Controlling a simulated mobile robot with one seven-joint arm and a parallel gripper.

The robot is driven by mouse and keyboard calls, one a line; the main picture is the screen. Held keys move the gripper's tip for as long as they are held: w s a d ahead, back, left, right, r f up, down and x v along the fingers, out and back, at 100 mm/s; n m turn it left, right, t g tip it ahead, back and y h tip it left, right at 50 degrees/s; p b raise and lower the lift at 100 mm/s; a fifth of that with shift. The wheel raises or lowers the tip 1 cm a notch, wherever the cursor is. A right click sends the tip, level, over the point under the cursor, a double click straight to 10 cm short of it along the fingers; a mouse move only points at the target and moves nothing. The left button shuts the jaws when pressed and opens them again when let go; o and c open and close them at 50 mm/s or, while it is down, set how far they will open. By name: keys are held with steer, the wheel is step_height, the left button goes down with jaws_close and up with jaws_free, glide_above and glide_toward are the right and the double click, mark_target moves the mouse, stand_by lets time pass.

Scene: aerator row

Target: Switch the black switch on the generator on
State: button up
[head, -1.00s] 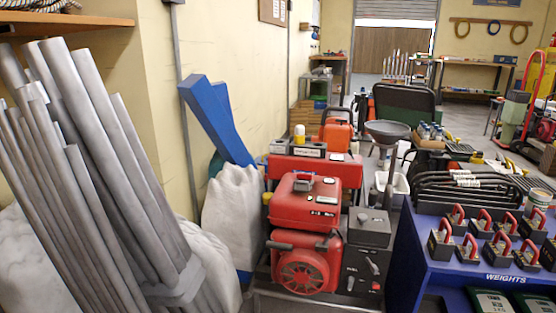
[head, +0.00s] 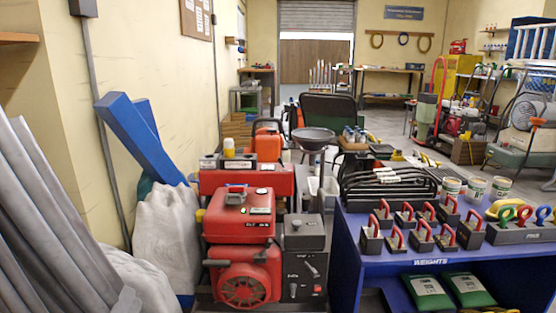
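The generator (head: 240,222) is a red machine with a round recoil-starter cover low on its front, standing on the floor left of the blue weights bench. A dark control panel (head: 303,258) is fixed to its right side. The panel carries a few small knobs or levers, including a light-coloured lever near its middle and a small red part near its lower right. I cannot tell for certain which is the black switch or how it is set. My gripper is not in view.
The blue weights bench (head: 428,262) with several red-handled weights stands close on the right. Grey pipes (head: 55,215) lean at the left, beside white sacks (head: 163,235) and blue beams (head: 145,140). An aisle runs back toward the roller shutter (head: 317,17).

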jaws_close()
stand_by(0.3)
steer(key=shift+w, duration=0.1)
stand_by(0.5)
